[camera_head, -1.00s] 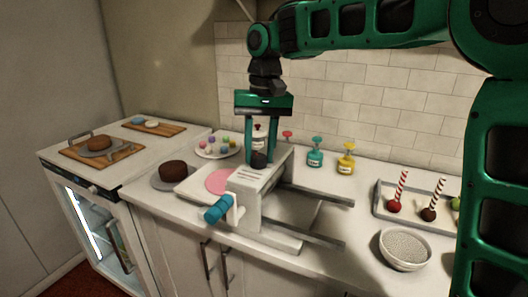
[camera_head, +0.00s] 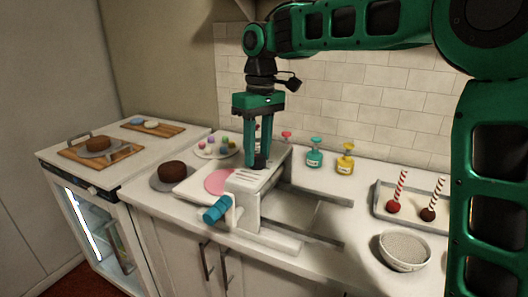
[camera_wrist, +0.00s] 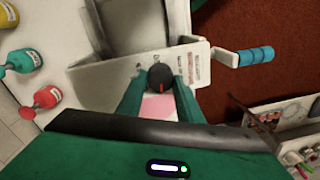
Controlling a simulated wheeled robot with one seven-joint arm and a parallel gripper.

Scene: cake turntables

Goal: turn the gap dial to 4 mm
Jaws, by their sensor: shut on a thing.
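The gap dial (camera_head: 260,162) is a dark round knob on top of the white machine (camera_head: 244,204), which has a blue crank handle (camera_head: 217,208). My gripper (camera_head: 258,158) points down with its fingers on either side of the dial, shut on it. In the wrist view the dial (camera_wrist: 160,76) sits between the green fingertips, and its red mark lies toward the lower edge of the picture. Small print shows on the white top beside the dial, too small to read. The crank handle also shows in the wrist view (camera_wrist: 256,56).
A pink sheet (camera_head: 219,181) lies on the machine's left side. A brown cake (camera_head: 172,171) stands left of it. Teal (camera_head: 315,155) and yellow (camera_head: 345,160) bottles stand behind. A bowl (camera_head: 404,248) and a tray with cake pops (camera_head: 382,210) are at right.

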